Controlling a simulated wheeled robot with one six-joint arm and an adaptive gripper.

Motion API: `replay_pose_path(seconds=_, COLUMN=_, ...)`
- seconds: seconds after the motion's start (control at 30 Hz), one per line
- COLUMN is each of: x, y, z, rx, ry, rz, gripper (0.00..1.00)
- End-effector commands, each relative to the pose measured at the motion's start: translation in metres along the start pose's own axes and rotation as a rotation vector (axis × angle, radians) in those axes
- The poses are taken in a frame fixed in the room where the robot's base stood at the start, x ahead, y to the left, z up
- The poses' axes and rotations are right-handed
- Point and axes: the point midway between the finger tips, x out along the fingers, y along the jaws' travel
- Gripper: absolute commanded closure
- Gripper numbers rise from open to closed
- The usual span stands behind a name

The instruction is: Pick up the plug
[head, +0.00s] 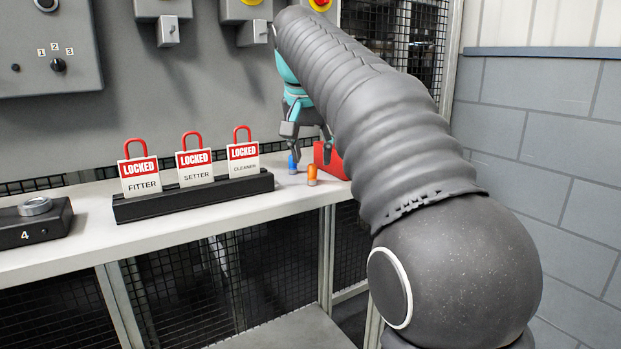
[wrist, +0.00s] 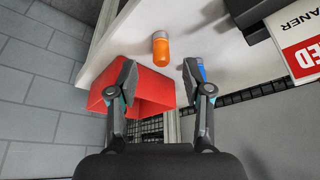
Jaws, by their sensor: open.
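The task does not say which plug is meant. My gripper (head: 313,151) is open, pointing down over the shelf close to both. In the wrist view, my gripper (wrist: 158,74) has its fingers spread with nothing held. The orange plug (wrist: 161,50) shows just beyond the fingertips, between their lines. The blue plug (wrist: 200,70) is beside the right finger and partly hidden by it; I cannot tell if they touch.
A red open box (head: 328,160) stands at the shelf's right end, also below the fingers in the wrist view (wrist: 152,87). A black rack (head: 190,203) holds three LOCKED tags with red padlocks. A grey panel wall is behind. My arm hides the shelf's right side.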

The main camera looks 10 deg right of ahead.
Motion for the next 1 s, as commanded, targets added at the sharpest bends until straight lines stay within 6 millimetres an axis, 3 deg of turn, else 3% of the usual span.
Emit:
replay_pose_path(seconds=0.23, x=0.034, y=-0.001, z=0.001, rx=0.0, ry=-0.002, rz=0.001, gripper=0.5)
replay_pose_path(seconds=0.57, x=0.039, y=-0.001, z=0.0, rx=0.0, ry=-0.001, rz=0.001, gripper=0.5)
replay_pose_path(seconds=0.77, x=0.039, y=-0.001, z=0.0, rx=0.0, ry=-0.001, rz=0.001, gripper=1.0)
replay_pose_path(seconds=1.0, x=0.039, y=-0.001, z=0.0, rx=0.0, ry=-0.001, rz=0.001, gripper=1.0)
